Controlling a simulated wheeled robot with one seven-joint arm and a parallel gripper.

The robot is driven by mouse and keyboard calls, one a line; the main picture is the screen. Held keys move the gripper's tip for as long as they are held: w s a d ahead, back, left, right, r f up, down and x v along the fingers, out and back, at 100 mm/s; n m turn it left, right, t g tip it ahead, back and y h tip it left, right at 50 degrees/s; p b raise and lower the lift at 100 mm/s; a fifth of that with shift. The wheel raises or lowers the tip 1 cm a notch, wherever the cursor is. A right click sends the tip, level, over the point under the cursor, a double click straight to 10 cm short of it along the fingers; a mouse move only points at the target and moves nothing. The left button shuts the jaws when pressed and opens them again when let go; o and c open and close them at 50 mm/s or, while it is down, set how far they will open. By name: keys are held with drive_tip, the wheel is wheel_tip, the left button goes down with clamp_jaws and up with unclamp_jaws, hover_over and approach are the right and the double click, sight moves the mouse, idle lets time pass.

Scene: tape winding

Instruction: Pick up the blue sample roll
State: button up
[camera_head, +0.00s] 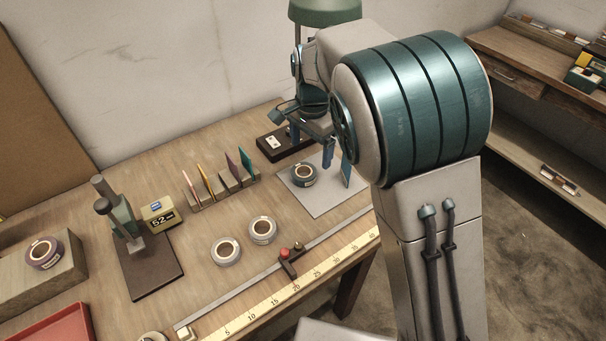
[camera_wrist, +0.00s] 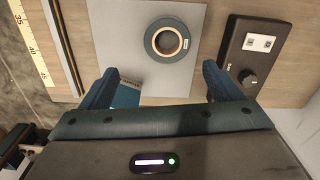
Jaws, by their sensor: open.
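The blue sample roll (camera_head: 303,174) is a dark blue-grey ring with a pale core, lying flat on a grey mat (camera_head: 322,206). In the wrist view the roll (camera_wrist: 153,40) is upper centre, beyond the fingertips and untouched. My gripper (camera_head: 311,146) is open and empty above the mat's back part, near the roll. In the wrist view its two blue fingers (camera_wrist: 160,78) are wide apart, with the roll's position between them sideways. A blue-teal panel (camera_wrist: 127,94) shows beside the left finger; it also appears in the head view (camera_head: 347,171).
A black box (camera_head: 275,143) with a knob (camera_wrist: 248,78) stands beside the mat. A rack holds several coloured cards (camera_head: 222,179). Two pale rolls (camera_head: 263,230) lie left of the mat. A ruler (camera_head: 300,286) runs along the front edge. A lamp stands behind.

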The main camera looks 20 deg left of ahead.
sight(305, 168)
drive_tip(key=f, duration=0.2)
drive_tip(key=a+f, duration=0.1)
drive_tip(key=f, duration=0.4)
drive_tip(key=shift+a+f, duration=0.15)
drive_tip(key=shift+f, duration=0.25)
drive_tip(key=c, duration=1.2)
drive_tip(key=shift+o, duration=0.2)
